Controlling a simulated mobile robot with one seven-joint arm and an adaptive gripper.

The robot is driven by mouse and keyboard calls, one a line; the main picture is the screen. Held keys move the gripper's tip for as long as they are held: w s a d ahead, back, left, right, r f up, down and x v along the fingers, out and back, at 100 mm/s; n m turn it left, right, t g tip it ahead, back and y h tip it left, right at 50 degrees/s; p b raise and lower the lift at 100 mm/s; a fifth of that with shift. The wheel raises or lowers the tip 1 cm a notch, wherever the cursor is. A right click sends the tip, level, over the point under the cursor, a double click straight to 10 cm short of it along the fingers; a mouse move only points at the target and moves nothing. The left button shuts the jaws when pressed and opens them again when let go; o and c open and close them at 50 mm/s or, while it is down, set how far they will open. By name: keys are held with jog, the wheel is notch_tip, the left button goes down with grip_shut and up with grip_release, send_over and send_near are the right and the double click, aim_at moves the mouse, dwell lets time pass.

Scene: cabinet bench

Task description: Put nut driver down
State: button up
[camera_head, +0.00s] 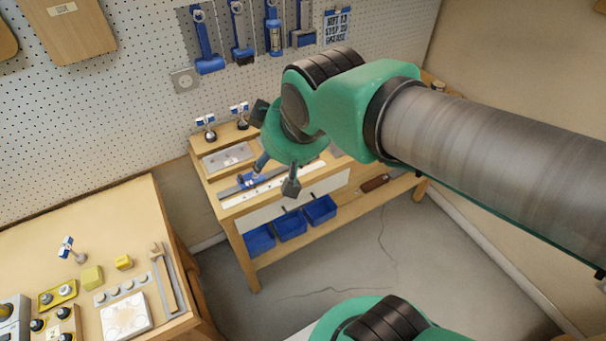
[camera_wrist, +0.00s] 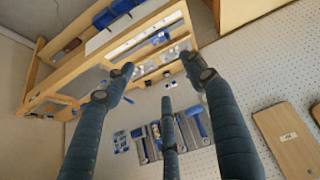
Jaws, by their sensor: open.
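My gripper (camera_head: 274,160) is open and empty above the small wooden bench. Its spread dark fingers (camera_wrist: 162,82) show in the wrist view with nothing between them. A blue tool (camera_head: 253,183), which may be the nut driver, lies on the bench top (camera_head: 212,185), just below and behind one finger. A blue piece also shows on the bench in the wrist view (camera_wrist: 160,38), apart from the fingers. The finger hides part of the tool in the head view, so I cannot tell its full shape.
Blue bins (camera_head: 290,226) sit under the bench top. A grey tray (camera_head: 229,157) lies at its back left. Blue-handled tools (camera_head: 205,45) hang on the pegboard (camera_head: 110,100). A second table (camera_head: 90,225) with small parts stands at the left.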

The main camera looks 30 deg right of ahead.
jog(key=s+d+m+g, duration=0.1)
jog(key=s+m, duration=0.1)
jog(key=s, duration=0.6)
jog(key=shift+d+f+m, duration=0.15)
jog(key=shift+d+m, duration=0.25)
dwell(0.6)
